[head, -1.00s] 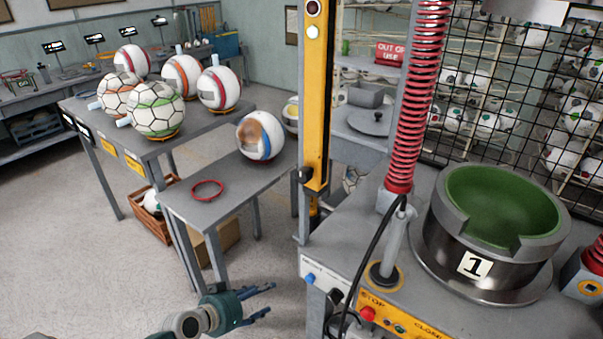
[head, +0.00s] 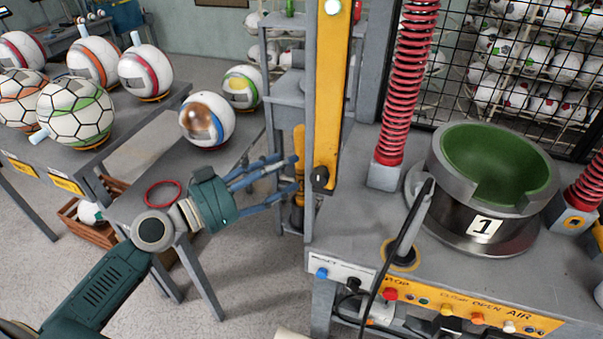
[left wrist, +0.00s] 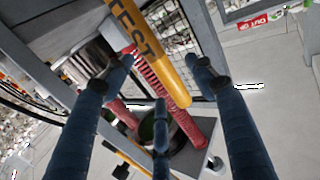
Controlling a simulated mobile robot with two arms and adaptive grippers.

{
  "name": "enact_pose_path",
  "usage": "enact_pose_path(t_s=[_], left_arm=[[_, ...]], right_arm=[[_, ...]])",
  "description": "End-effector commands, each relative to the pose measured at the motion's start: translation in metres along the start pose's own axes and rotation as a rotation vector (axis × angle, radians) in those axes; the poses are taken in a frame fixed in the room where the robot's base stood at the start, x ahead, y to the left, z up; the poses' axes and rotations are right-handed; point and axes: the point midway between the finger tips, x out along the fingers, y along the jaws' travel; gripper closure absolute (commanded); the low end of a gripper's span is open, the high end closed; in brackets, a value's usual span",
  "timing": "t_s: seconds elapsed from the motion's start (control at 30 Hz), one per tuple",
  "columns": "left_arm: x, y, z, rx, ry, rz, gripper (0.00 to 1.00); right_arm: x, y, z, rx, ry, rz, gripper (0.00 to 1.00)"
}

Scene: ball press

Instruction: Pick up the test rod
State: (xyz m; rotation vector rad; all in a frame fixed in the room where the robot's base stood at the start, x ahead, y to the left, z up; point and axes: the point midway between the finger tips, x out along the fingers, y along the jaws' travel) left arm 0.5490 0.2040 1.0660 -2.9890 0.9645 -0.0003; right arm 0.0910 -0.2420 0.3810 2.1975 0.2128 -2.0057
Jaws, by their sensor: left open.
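The test rod is a yellow-orange cylinder. In the head view it (head: 299,143) stands upright beside the yellow post of the press, partly hidden by my fingers. In the left wrist view the rod (left wrist: 158,50) shows black TEST lettering and runs between the tips of my spread fingers. My left gripper (head: 296,177) is open, its blue fingers reaching right to the rod in the head view. The left gripper (left wrist: 159,68) holds nothing; I cannot tell whether a finger touches the rod. My right gripper is not in view.
The yellow post (head: 328,110) stands close to the right of my fingertips. The press table (head: 440,275) carries a green-lined mould (head: 500,170) and red springs (head: 405,90). A side table (head: 150,190) with a red ring (head: 163,183) lies below and left of my gripper.

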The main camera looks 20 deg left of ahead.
Motion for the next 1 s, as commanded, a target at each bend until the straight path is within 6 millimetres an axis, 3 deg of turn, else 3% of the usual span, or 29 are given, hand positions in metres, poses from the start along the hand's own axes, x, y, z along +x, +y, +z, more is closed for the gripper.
enact_pose_path(t_s=[0.17,0.4,0.57,0.8,1.0], left_arm=[[0.012,0.001,-0.003,0.0,0.0,-0.001,0.44],[0.042,0.008,-0.006,-0.002,0.0,-0.001,0.44],[0.058,0.007,-0.002,0.001,0.0,-0.002,0.44],[0.06,0.007,0.002,0.001,-0.002,-0.001,0.44],[0.059,0.007,0.001,0.001,-0.002,-0.001,0.82]], right_arm=[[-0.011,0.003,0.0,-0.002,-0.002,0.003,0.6],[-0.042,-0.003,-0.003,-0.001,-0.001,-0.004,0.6],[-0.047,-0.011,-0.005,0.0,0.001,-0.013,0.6],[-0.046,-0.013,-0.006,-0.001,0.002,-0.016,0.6],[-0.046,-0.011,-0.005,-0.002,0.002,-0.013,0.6]])
